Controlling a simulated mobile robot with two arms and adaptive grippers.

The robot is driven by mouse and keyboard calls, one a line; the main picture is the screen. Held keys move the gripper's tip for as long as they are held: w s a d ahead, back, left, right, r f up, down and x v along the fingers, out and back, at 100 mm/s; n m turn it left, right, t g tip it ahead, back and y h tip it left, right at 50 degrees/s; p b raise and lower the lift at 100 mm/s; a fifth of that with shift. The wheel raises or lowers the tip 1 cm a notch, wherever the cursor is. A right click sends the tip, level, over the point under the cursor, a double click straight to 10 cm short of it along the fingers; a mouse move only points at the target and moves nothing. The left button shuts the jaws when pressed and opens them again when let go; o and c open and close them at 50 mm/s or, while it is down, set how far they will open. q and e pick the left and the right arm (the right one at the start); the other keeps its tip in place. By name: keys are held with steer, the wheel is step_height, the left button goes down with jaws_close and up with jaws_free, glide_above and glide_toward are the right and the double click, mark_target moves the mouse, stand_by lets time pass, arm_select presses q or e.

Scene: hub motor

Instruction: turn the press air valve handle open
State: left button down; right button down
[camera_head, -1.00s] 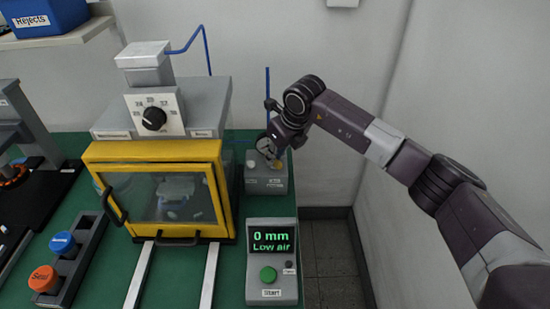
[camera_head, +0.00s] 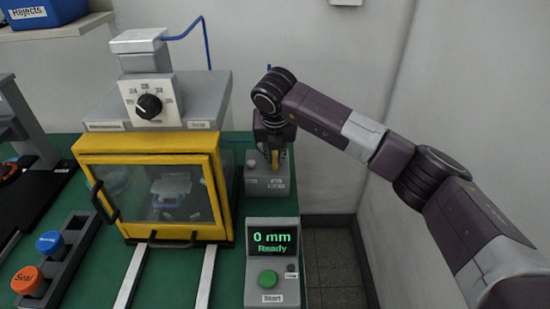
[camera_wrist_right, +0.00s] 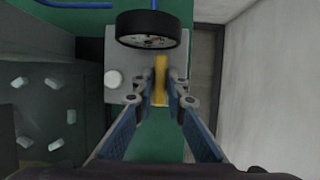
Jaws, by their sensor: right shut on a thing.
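The yellow valve handle (camera_head: 274,159) is on the grey air valve box (camera_head: 266,185) right of the press. In the right wrist view, the handle (camera_wrist_right: 160,80) lies lengthwise up and down the picture, between the fingers. My right gripper (camera_head: 272,148) reaches down over the box from above. In the right wrist view, its fingers (camera_wrist_right: 160,86) are shut on the handle, one on each side. The display (camera_head: 270,242) reads "0 mm" and "Ready". My left gripper is not in view.
A black round gauge (camera_wrist_right: 148,30) sits just beyond the handle, and a pale round knob (camera_wrist_right: 113,79) is left of it. The yellow-framed press (camera_head: 150,185) stands close on the left. A wall is on the right. A green Start button (camera_head: 268,278) is in front.

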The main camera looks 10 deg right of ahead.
steer(key=shift+w+r, duration=0.1)
steer(key=shift+r, duration=0.05)
stand_by(0.3)
steer(key=c, duration=1.9)
jaws_free()
steer(key=shift+c, duration=0.2)
steer(key=v, duration=1.2)
steer(key=shift+a, duration=0.1)
